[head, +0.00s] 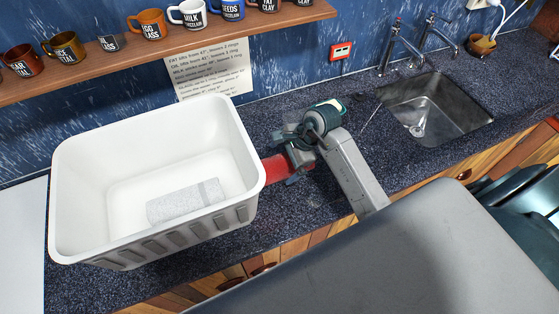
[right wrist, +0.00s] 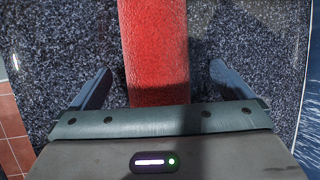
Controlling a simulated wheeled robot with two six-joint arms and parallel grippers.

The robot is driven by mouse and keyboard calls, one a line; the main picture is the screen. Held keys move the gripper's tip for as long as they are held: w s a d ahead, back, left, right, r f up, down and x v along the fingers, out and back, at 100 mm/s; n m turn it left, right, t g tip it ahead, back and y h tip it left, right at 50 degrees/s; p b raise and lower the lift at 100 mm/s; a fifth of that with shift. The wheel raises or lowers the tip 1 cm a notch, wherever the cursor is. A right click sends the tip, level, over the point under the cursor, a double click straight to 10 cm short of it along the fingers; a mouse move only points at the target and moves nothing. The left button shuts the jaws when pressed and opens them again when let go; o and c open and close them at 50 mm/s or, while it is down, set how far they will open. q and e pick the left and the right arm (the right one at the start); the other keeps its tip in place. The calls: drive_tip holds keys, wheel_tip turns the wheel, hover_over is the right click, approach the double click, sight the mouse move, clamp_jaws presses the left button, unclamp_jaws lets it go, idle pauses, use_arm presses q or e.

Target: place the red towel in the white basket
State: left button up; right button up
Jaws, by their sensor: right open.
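The white basket (head: 90,170) stands on the dark speckled counter at the left of the head view. The red towel (head: 274,168) lies on the counter just right of the basket, partly hidden by my right gripper (head: 290,164). In the right wrist view the red towel (right wrist: 154,50) runs lengthwise between the two spread fingers of my right gripper (right wrist: 160,85). The gripper is open, with visible gaps between the towel and both fingers. My left gripper is not in view.
A light grey rolled towel (head: 185,201) lies inside the basket. A steel sink (head: 440,110) with taps is at the right. A wooden shelf (head: 130,57) with several mugs hangs above the basket. The counter between my right arm and the sink is clear.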

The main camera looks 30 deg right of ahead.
drive_tip(key=shift+x, duration=1.2)
drive_tip(key=shift+s+d, duration=0.1)
drive_tip(key=c, duration=1.1)
drive_tip(key=shift+c, duration=0.2)
